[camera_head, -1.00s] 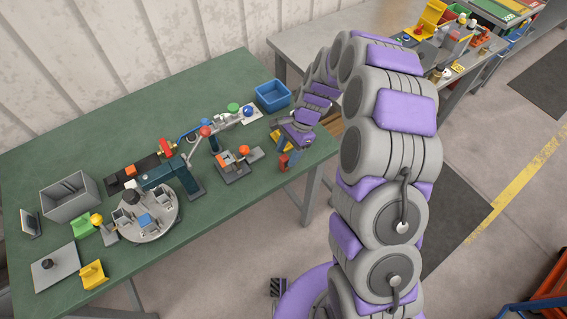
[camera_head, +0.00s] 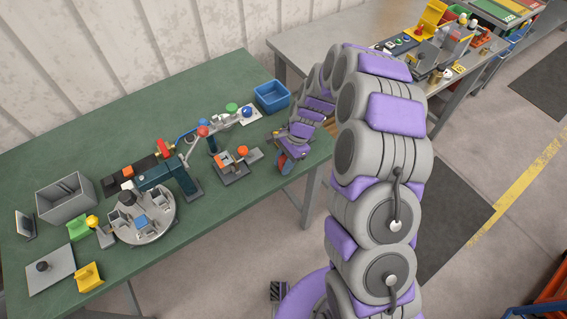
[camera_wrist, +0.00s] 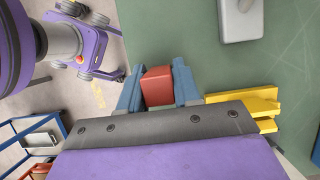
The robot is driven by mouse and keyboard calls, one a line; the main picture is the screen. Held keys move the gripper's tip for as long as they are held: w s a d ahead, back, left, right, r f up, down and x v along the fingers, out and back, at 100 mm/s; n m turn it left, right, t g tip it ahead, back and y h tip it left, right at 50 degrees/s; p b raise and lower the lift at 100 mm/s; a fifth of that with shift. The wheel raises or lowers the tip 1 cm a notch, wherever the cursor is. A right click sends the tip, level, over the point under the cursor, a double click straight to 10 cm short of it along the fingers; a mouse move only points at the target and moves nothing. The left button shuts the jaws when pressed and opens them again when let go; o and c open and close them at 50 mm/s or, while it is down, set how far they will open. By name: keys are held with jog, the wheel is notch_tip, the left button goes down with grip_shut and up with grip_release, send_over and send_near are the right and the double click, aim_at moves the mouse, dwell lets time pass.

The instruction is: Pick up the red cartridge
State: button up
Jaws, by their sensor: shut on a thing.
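The red cartridge (camera_wrist: 157,86) sits between the two blue fingers of my gripper (camera_wrist: 157,88) in the wrist view. In the head view my gripper (camera_head: 286,163) is at the right front corner of the green table, shut on the red cartridge (camera_head: 281,162), which is mostly hidden there. I cannot tell whether the cartridge still touches the table.
A yellow block (camera_wrist: 245,103) lies close beside my gripper. An orange-and-grey fixture (camera_head: 233,163) stands to its left and a blue bin (camera_head: 272,96) behind it. The green table (camera_head: 240,205) is clear towards its front edge. A grey bench stands at the back right.

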jog(key=shift+c, duration=1.2)
